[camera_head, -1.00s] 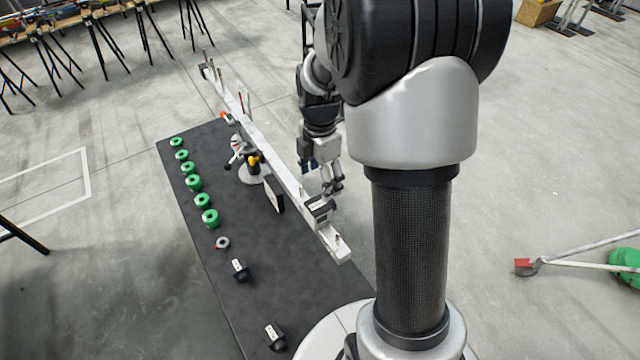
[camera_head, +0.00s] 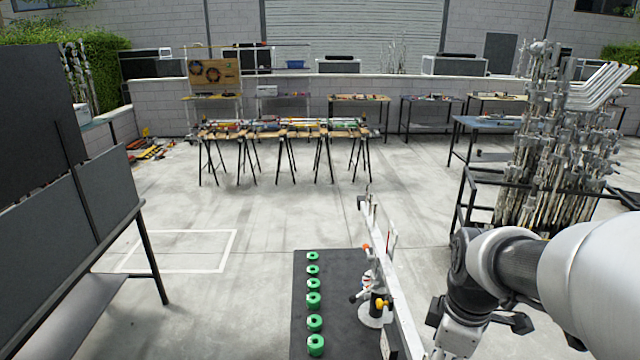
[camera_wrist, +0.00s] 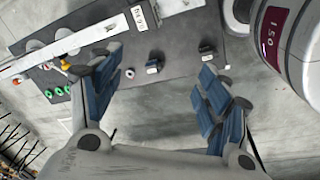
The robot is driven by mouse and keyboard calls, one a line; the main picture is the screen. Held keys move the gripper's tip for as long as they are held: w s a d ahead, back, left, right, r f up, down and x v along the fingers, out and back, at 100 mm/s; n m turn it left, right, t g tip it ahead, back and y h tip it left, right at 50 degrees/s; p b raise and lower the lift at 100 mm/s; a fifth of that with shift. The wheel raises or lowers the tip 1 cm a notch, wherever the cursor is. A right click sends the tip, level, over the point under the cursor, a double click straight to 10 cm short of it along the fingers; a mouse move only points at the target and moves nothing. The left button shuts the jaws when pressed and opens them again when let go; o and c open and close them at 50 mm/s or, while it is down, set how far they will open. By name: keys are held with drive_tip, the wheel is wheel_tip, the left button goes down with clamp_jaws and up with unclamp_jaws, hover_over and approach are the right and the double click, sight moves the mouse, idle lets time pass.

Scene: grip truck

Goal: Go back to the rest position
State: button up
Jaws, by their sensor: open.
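My gripper (camera_wrist: 160,62) is open and empty in the wrist view, its two blue-padded fingers spread wide on either side. Between and beyond them lie the dark table and grey floor. In the head view my arm reaches in from the right, and the gripper's fingers cannot be made out clearly there. The dark table (camera_head: 335,290) carries a row of green rings (camera_head: 314,299) along its left side. A long white beam (camera_head: 405,330) runs beside a small stand with a yellow knob (camera_head: 381,303).
A rack of metal pipes (camera_head: 555,150) stands at the right, and a dark panelled bench (camera_head: 105,190) at the left. Trestle tables (camera_head: 285,135) stand farther back. The floor between is open.

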drive_tip(key=s+a+m+t+b, duration=0.3)
drive_tip(key=s+a+m+b, duration=0.3)
drive_tip(key=s+m, duration=0.6)
drive_tip(key=s+a, duration=0.1)
drive_tip(key=s, duration=0.1)
drive_tip(key=shift+s+f, duration=0.3)
drive_tip(key=shift+f, duration=0.05)
